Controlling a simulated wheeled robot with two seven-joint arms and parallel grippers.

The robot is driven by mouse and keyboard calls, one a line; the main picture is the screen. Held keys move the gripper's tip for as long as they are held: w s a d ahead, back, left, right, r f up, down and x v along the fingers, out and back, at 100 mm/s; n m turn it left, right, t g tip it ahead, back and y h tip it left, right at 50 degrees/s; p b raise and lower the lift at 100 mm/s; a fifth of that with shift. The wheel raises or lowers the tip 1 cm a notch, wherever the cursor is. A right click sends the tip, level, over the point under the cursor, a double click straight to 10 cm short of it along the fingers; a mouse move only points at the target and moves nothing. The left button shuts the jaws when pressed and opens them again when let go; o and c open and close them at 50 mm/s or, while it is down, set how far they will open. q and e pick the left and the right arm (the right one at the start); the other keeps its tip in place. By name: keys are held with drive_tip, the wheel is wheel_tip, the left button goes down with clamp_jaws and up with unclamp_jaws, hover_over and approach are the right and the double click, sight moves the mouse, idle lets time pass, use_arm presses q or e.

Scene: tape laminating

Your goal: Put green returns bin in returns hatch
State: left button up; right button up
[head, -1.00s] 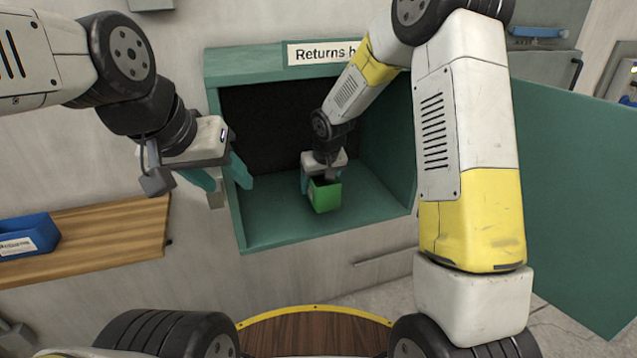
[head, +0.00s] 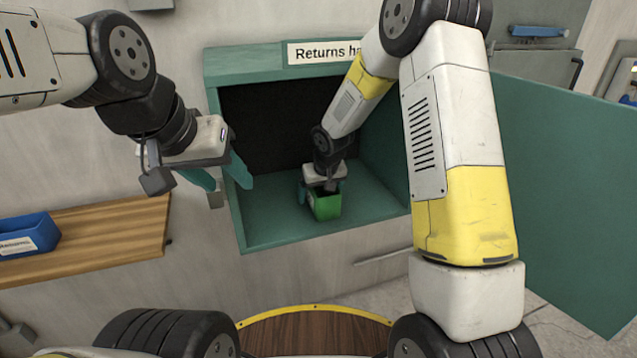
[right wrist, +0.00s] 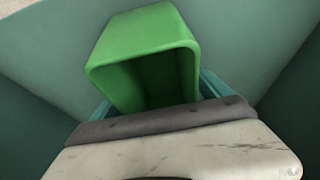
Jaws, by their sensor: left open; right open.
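The green returns bin (head: 325,206) stands on the floor of the returns hatch (head: 270,222), a teal box in the wall with its door swung open to the right. My right gripper (head: 324,190) is inside the hatch at the bin, open, with its fingers around the bin's sides. In the right wrist view the bin (right wrist: 145,55) is close in front of the gripper, its hollow opening facing the camera; the fingertips are mostly hidden behind it. My left gripper (head: 222,180) is open and empty, in front of the hatch's left edge.
A blue bin (head: 27,236) sits on a wooden shelf (head: 120,235) at the left. The teal hatch door (head: 565,190) stands open at the right. The hatch walls close in around my right gripper. The hatch floor beside the bin is clear.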

drive_tip(key=shift+r, duration=0.1)
drive_tip(key=shift+d+r, duration=0.1)
drive_tip(key=shift+r, duration=0.25)
drive_tip(key=v, duration=0.6)
drive_tip(key=shift+s+r, duration=0.15)
drive_tip(key=s+d+r+m, duration=0.1)
drive_tip(key=s+d+r, duration=0.35)
drive_tip(key=r, duration=0.25)
drive_tip(key=s+d+r+m, duration=0.1)
drive_tip(key=s+d+r, duration=0.2)
drive_tip(key=s+r, duration=0.3)
drive_tip(key=s+d+r+t, duration=0.1)
drive_tip(key=s+d+r, duration=0.1)
drive_tip(key=s, duration=0.7)
drive_tip(key=s+d+r+m, duration=0.1)
drive_tip(key=s+r, duration=0.3)
drive_tip(key=s, duration=0.5)
drive_tip(key=shift+d+t+y, duration=0.4)
drive_tip(key=shift+d, duration=0.3)
